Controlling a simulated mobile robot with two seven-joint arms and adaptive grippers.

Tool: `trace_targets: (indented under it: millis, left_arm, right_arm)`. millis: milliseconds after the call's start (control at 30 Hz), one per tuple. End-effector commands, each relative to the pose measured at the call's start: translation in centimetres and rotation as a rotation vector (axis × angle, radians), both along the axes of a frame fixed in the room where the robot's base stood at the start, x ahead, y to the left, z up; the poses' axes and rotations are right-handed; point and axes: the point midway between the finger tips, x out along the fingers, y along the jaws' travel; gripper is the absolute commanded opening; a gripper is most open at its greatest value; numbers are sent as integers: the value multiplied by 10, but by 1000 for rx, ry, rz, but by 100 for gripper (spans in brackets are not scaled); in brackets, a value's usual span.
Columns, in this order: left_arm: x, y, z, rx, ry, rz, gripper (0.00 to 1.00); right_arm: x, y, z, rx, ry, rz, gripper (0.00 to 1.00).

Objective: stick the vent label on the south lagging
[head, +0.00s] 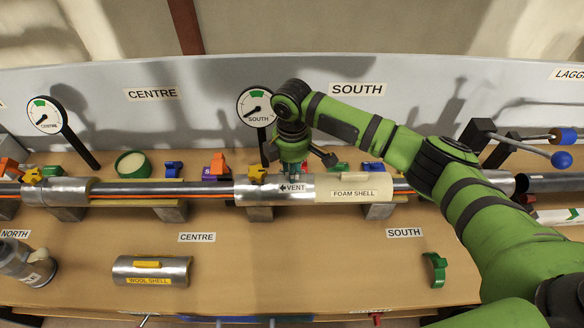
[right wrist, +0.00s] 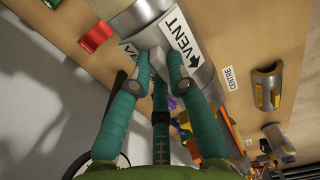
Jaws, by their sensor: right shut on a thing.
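The vent label (head: 293,188) is white with a black arrow pointing left in the head view. It lies against or just in front of the silver lagging (head: 246,192) on the pipe below the south gauge; I cannot tell whether it touches. My right gripper (head: 292,172) is right behind it, its fingers shut on a pale piece at the label. In the right wrist view the label's VENT face (right wrist: 183,45) lies along the silver surface, with a second lettered white face beside the fingers (right wrist: 160,62). The cream foam shell (head: 353,194) adjoins the silver lagging on the right.
Yellow clips (head: 257,174) and coloured clips stand along the pipe. The south gauge (head: 255,106) rises close behind my gripper. A wool shell (head: 151,269) and a green clip (head: 435,270) lie on the table front. The table between them is mostly clear.

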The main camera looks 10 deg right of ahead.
Motion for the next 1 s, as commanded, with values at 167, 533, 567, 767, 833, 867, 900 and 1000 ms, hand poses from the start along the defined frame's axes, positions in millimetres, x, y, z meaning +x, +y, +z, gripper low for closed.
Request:
trace_targets:
  millis: [167,533,567,767,833,867,900,1000]
  left_arm:
    - [0,1,-1,1,0,-1,0]
    - [0,1,-1,1,0,-2,0]
    - [0,1,-1,1,0,-2,0]
    - [0,0,-1,0,-1,-3,0]
    - [0,0,-1,0,-1,-3,0]
    - [0,0,-1,0,-1,-3,0]
    - [0,0,-1,0,-1,-3,0]
    - [1,0,-1,0,-1,-3,0]
  right_arm:
    - [0,0,-3,1,0,0,1]
    - [0,0,-6,0,1,0,1]
    - [0,0,-6,0,1,0,1]
    - [0,0,-7,0,1,0,1]
    - [-1,0,-7,0,2,0,1]
    - [-1,0,-7,0,2,0,1]
    - [-1,0,-7,-1,2,0,1]
    - [-1,0,-8,0,3,0,1]
